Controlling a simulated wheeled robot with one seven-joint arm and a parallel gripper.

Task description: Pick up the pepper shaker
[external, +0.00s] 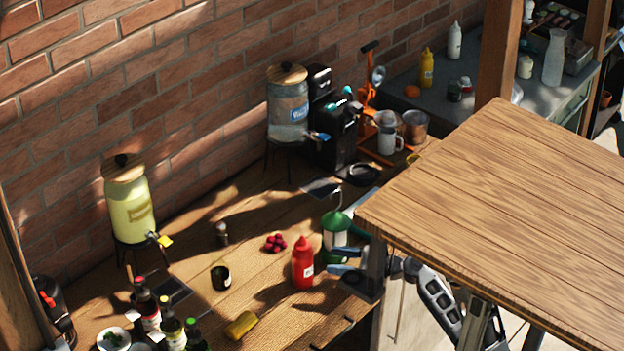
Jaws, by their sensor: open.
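A small dark shaker (221,235), which looks like the pepper shaker, stands upright on the wooden counter (205,322), right of the yellow drink dispenser. It is small in this view and its label cannot be read. My gripper (343,262) is at the counter's right side, beside the red squeeze bottle and in front of the green-and-white container. Its pale blue fingers are open and point left, well apart from the shaker. I see nothing between the fingers.
A red bottle (303,263), raspberries (276,243), a dark open cup (221,278) and a yellow item (241,325) lie around the counter's middle. The yellow dispenser (131,205) stands left. Several bottles crowd the front left. A raised wooden tabletop (510,190) covers the right.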

